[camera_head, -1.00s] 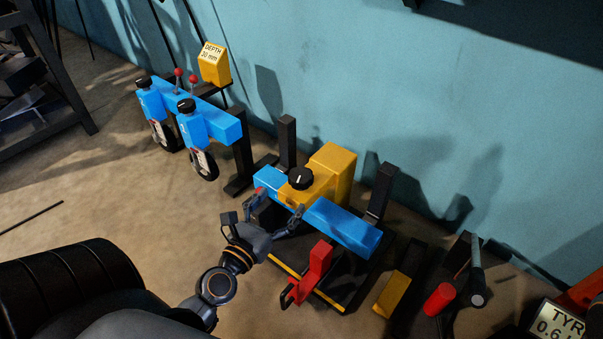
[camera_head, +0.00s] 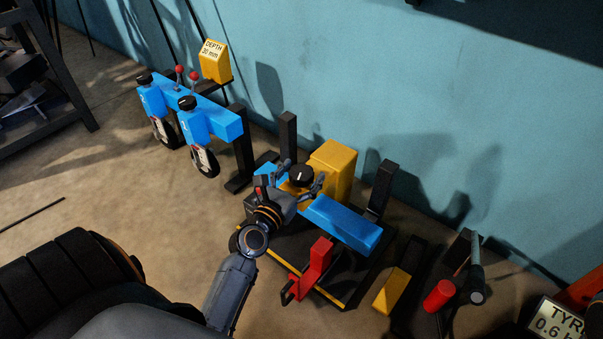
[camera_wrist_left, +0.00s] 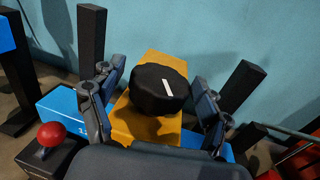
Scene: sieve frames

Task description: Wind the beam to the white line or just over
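The blue beam (camera_head: 342,223) lies across a black floor frame, with a yellow block (camera_head: 333,168) at its middle. A black knob (camera_head: 301,176) with a white mark sits on top of the yellow part; it shows larger in the left wrist view (camera_wrist_left: 158,88). My left gripper (camera_head: 301,171) is open, with one finger on each side of the knob. In the left wrist view gaps show beside the knob, so contact is not clear. Apart from the knob's mark, I cannot make out a white line. My right gripper is not in view.
A red crank-like piece (camera_head: 314,267) stands in front of the beam. Black posts (camera_head: 381,190) rise at the beam's ends. The blue wall is close behind.

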